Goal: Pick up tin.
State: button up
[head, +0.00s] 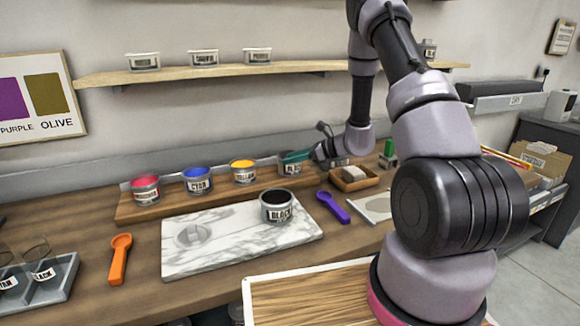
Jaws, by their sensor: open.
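Several open, labelled tins are in the head view. A tin labelled black (279,212) stands upright on the marble slab (200,262).
An orange scoop (119,258) lies left of the slab and a purple scoop (333,207) right of it. A wooden tray (338,184) sits beside my gripper. A grey holder with labelled glasses (62,289) is at front left. A shelf (190,73) hangs above.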

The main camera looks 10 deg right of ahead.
jog(key=shift+w+a+f, duration=0.2)
jog(key=shift+w+a, duration=0.05)
jog(key=shift+a, duration=0.15)
grip_shut()
dwell(1.2)
